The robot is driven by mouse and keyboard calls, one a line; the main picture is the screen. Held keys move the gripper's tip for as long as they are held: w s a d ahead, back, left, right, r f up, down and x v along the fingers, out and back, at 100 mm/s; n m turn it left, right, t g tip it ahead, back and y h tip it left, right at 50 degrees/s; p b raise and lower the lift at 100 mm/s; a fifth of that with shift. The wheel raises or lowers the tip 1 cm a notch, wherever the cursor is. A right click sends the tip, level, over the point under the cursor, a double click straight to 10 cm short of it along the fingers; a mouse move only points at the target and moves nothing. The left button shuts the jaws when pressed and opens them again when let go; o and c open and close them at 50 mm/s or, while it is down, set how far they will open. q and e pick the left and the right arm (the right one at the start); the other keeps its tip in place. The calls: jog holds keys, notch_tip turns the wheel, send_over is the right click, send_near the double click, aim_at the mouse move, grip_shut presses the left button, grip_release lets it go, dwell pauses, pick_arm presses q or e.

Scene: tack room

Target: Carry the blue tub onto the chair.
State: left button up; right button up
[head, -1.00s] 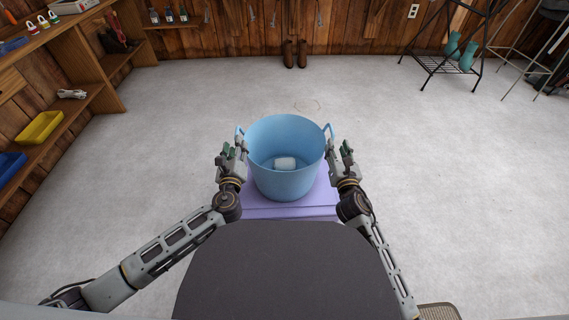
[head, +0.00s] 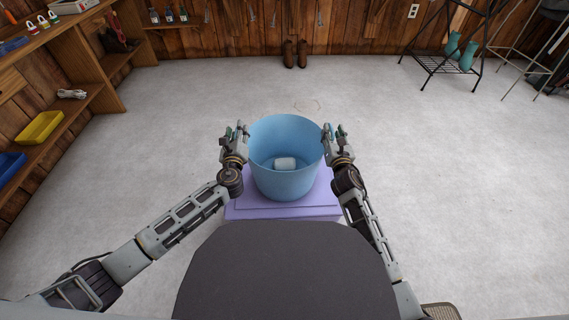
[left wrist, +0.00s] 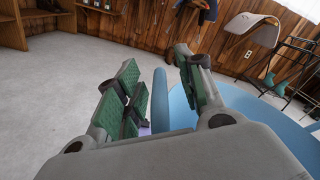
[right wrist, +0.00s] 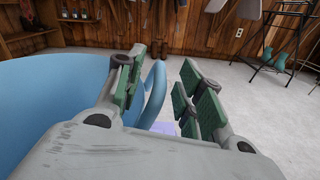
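The blue tub (head: 286,186) stands upright on a purple platform (head: 240,206) in front of me, with a white object (head: 285,163) inside. My left gripper (head: 235,131) is at the tub's left side. In the left wrist view its left handle (left wrist: 160,100) stands between my spread fingers, with gaps visible. My right gripper (head: 335,131) is at the right side. In the right wrist view the right handle (right wrist: 155,92) stands between the open fingers. No whole chair shows; a woven brown edge (head: 440,312) at the bottom right may be a seat.
Wooden shelves (head: 75,115) with a yellow bin (head: 39,128) stand at the left. Brown boots (head: 295,54) stand by the back wall. A black metal rack (head: 440,66) is at the back right. The grey floor around the tub is clear.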

pick_arm(q)
jog(key=shift+w, duration=0.25)
pick_arm(e)
jog(key=shift+w, duration=0.25)
pick_arm(q)
grip_shut()
pick_arm(e)
grip_shut()
jog(key=shift+r, duration=0.1)
